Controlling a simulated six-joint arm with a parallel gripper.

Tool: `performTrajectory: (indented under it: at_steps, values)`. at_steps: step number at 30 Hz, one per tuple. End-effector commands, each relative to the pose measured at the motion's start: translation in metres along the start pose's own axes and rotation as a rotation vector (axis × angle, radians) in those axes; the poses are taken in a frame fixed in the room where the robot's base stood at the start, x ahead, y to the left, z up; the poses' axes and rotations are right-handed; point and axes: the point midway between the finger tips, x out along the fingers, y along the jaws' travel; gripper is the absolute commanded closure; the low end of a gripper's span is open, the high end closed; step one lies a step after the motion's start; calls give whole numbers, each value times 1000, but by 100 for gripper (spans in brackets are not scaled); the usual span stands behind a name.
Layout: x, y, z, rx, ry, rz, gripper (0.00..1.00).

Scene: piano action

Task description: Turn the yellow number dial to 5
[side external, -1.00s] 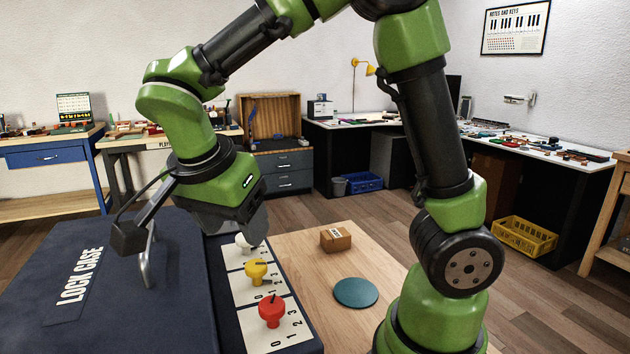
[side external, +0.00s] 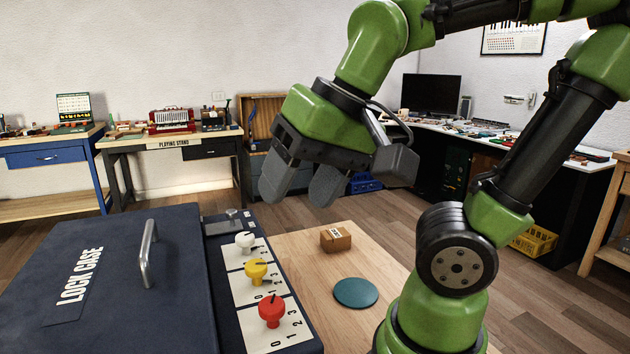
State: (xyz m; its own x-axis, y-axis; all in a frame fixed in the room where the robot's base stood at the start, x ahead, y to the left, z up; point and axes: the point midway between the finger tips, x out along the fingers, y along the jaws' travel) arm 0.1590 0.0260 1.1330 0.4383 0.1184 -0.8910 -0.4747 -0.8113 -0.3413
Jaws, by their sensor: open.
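The yellow number dial (side external: 256,271) stands on a white plate on the lock case (side external: 130,285), between a white dial (side external: 245,241) and a red dial (side external: 271,310). A dark mark shows on its top, and its plate's digits are partly hidden, so I cannot tell its setting. My gripper (side external: 298,192) hangs above and behind the dials, apart from them all. Its two grey fingers are spread with nothing between them.
A metal handle (side external: 149,254) rises from the case lid. A small grey latch (side external: 233,214) sits behind the white dial.

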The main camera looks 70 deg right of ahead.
Motion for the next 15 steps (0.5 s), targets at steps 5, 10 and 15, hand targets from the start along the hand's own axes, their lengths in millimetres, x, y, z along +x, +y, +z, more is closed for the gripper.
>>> performTrajectory:
  at_steps: [5,10,15]
  values:
    - [-7,4,7,-134,75,-83,41]
    - [-10,5,11,-209,119,-119,41]
    - [-10,6,12,-231,131,-126,41]
